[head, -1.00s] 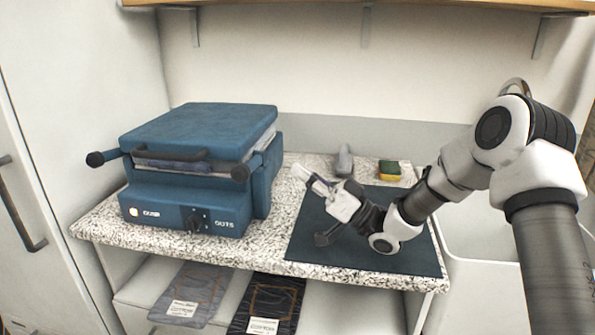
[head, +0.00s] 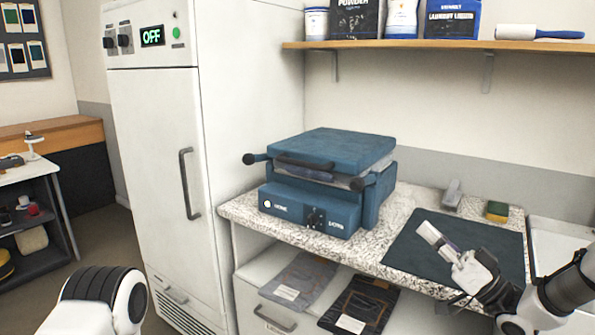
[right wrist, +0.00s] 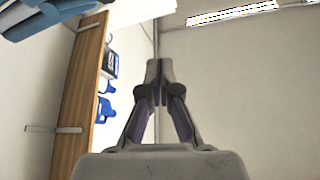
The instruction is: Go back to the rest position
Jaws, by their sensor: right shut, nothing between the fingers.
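My right gripper (head: 438,240) is in the lower right of the head view, in front of the dark mat (head: 405,247) on the speckled counter. Its fingers are shut and empty. In the right wrist view the closed fingertips (right wrist: 158,75) point toward the bare wall, with nothing between them. A rounded white and black link of my left arm shows at the bottom left of the head view; the left gripper is out of sight.
A closed blue press (head: 330,180) stands on the counter (head: 240,208). A grey object (head: 452,194) and a sponge (head: 497,211) lie behind the mat. A shelf (head: 430,50) hangs above. A tall white cabinet (head: 150,130) reads OFF. Folded garments (head: 362,303) lie below the counter.

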